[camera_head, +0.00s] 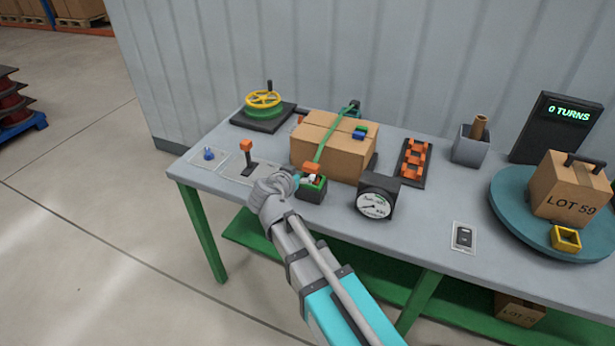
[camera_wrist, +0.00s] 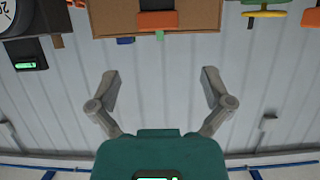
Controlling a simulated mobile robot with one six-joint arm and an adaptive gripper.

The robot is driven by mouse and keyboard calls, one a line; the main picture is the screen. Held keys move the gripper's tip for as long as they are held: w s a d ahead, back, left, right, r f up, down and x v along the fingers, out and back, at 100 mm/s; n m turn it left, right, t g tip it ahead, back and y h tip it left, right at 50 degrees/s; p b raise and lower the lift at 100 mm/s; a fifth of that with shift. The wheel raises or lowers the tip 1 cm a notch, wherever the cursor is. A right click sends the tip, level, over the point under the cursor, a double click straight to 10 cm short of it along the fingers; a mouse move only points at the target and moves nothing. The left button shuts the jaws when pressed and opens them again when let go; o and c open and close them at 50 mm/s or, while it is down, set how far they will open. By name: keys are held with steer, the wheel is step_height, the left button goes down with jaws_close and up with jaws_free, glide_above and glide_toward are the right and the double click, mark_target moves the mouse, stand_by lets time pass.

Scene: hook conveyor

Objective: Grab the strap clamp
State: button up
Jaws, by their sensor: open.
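A cardboard box (camera_head: 332,148) sits on the bench with a green strap (camera_head: 327,138) over it. An orange piece (camera_head: 312,169), which looks like the strap clamp, is at the strap's front end. In the wrist view, which looks upside down, an orange and dark piece (camera_wrist: 157,20) shows on the box (camera_wrist: 205,16) at the top edge. My gripper (camera_head: 299,178) is in front of the box, close to the orange piece. In the wrist view my gripper (camera_wrist: 160,76) has its fingers wide apart with nothing between them. My gripper partly hides the front area.
A black and green device (camera_head: 312,190) stands before the box, with a dial gauge (camera_head: 375,197) to its right. An orange-knobbed lever (camera_head: 248,158) and a yellow handwheel (camera_head: 263,100) are left. A turntable (camera_head: 510,215) carries a LOT 59 box (camera_head: 568,190). The grey wall stands behind.

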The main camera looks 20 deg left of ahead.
mark_target(311, 165)
steer(key=shift+b+x, duration=0.5)
steer(key=shift+x, duration=1.4)
steer(key=shift+b+x, duration=1.1)
steer(key=shift+x, duration=1.5)
steer(key=shift+s, duration=0.1)
steer(key=c, duration=1.2)
steer(key=shift+o, duration=0.2)
steer(key=shift+r, duration=0.1)
